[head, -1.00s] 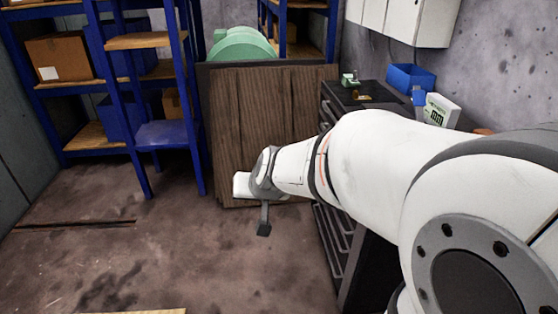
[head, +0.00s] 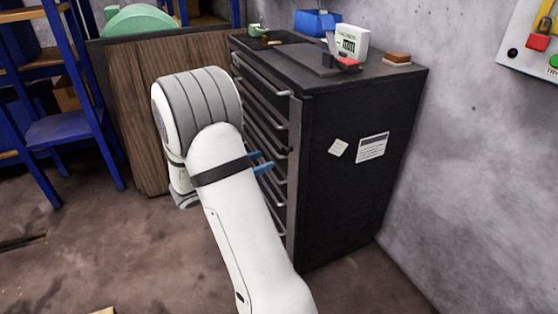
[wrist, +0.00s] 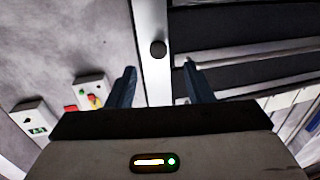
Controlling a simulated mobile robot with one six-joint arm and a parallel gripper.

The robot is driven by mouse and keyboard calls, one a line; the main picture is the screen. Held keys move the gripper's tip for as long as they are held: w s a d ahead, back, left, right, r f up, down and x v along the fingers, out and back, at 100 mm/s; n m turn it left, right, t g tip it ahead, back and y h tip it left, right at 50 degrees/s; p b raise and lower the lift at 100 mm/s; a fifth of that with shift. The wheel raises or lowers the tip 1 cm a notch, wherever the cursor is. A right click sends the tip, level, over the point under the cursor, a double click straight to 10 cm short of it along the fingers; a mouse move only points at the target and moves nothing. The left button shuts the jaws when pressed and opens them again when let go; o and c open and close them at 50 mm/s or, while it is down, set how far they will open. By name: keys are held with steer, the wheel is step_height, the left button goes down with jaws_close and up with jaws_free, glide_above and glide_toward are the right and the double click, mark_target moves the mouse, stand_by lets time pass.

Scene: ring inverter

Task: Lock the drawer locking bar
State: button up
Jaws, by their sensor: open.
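The drawer cabinet (head: 350,190) is dark, with a light grey locking bar (head: 293,185) running upright along its right front edge. In the wrist view the locking bar (wrist: 152,75) runs up the middle and carries a round black knob (wrist: 157,48). My gripper (head: 260,162) is at the drawer fronts, just left of the bar in the head view. Its blue fingers (wrist: 159,66) are open and empty. The knob appears just past the fingertips, in line with the gap between them; I cannot tell the remaining distance. My wrist hides part of the drawers in the head view.
Drawer handles (head: 262,75) stick out from the cabinet front beside my gripper. A blue bin (head: 317,22) and small items stand on top. A wooden panel (head: 130,110) and blue shelving (head: 75,130) stand at the left. Open floor (head: 120,250) lies in front.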

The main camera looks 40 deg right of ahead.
mark_target(283, 152)
steer(key=d, duration=0.2)
steer(key=d+b, duration=0.1)
steer(key=d, duration=0.4)
steer(key=shift+s+d+b, duration=0.25)
steer(key=shift+b, duration=0.15)
steer(key=shift+c, duration=0.6)
steer(key=c, duration=0.9)
steer(key=shift+w+d+r+m+g+y+p, duration=0.1)
steer(key=shift+w+d+m+g+y+p, duration=0.1)
steer(key=shift+m+g+p, duration=0.5)
steer(key=shift+w+d+m+g+y+p, duration=0.15)
steer(key=shift+m+g+p, duration=0.25)
steer(key=shift+g+p, duration=0.6)
steer(key=o, duration=1)
steer(key=shift+a, duration=0.1)
